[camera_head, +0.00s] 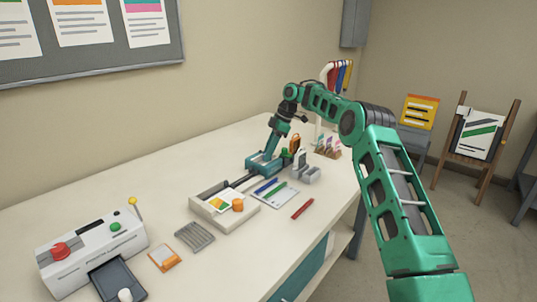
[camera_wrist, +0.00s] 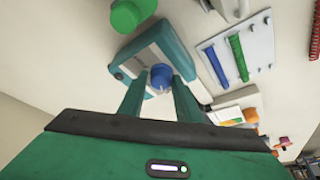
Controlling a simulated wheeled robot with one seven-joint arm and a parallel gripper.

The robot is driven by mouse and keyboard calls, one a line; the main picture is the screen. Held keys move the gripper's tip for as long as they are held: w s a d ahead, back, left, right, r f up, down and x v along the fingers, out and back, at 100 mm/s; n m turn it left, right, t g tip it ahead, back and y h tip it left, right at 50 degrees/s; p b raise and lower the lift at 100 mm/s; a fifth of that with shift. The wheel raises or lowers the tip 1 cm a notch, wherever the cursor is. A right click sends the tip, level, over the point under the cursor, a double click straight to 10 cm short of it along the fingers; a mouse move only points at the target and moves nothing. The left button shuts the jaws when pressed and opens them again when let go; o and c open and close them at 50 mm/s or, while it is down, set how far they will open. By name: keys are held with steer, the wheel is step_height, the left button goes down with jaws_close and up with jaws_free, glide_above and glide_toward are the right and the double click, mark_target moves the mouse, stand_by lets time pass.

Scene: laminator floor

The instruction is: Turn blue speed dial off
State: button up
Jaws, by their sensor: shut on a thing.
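The dial is hidden there. A round green knob (camera_wrist: 125,15) shows beside the machine in the wrist view.
A white machine (camera_head: 92,250) with a red button stands front left. Grey holders (camera_head: 307,174) stand right of my gripper. Bare table (camera_head: 240,263) lies in front.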

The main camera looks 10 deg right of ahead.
steer(key=shift+w+d+r, duration=0.2)
steer(key=shift+w+d, duration=0.05)
steer(key=shift+d, duration=0.25)
steer(key=o, duration=1)
steer(key=shift+f, duration=0.1)
steer(key=shift+c, duration=0.2)
steer(key=shift+a, duration=0.2)
steer(key=v, duration=1)
steer(key=shift+w+r, duration=0.25)
steer(key=shift+r, duration=0.15)
steer(key=shift+d, duration=0.1)
